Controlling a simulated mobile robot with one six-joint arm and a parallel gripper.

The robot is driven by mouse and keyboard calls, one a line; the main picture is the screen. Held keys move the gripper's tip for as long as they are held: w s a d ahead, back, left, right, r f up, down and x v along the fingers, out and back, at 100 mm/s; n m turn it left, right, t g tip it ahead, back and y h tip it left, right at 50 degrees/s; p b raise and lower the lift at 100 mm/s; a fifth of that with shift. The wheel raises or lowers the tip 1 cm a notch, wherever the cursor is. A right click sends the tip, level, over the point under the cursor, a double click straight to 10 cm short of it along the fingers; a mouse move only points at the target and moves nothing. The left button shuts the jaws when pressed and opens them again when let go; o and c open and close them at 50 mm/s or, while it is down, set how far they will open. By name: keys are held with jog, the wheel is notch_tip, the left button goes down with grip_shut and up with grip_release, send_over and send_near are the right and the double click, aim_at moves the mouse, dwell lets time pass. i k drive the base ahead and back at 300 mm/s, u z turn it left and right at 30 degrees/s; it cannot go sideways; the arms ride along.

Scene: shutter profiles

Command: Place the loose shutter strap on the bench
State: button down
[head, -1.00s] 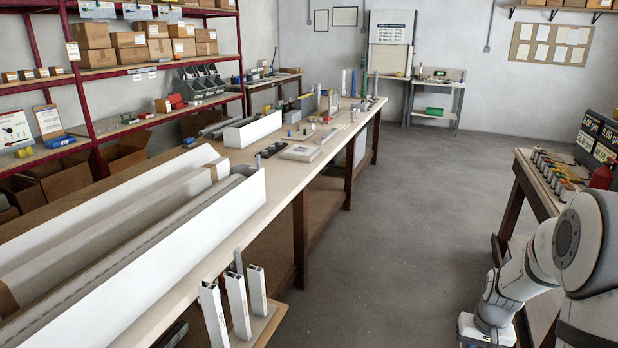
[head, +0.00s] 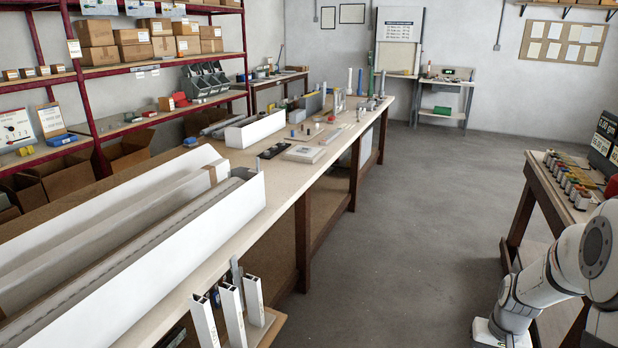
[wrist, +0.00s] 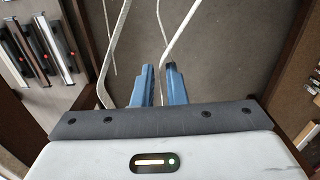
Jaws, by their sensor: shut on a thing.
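My gripper (wrist: 160,88) has two blue fingers, close together and shut on the pale shutter strap (wrist: 181,30). The strap runs from the fingertips up past the top of the wrist view, over grey floor. More pale lengths show to the left and behind; I cannot tell how they join. The strap is not visible in the head view. There, the end of my arm sits at the lower right, and its fingers are out of frame. The long wooden bench (head: 272,193) runs from lower left to the far middle.
Long white profiles (head: 165,255) cover the bench's near part. A white open box (head: 255,130) and small parts stand farther along. Upright profile ends (head: 232,312) stand by its near edge. A side table (head: 545,190) is at right. Open floor (head: 410,220) lies between.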

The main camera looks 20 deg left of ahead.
aim_at(269, 183)
jog(key=i, duration=2.2)
jog(key=u, duration=0.05)
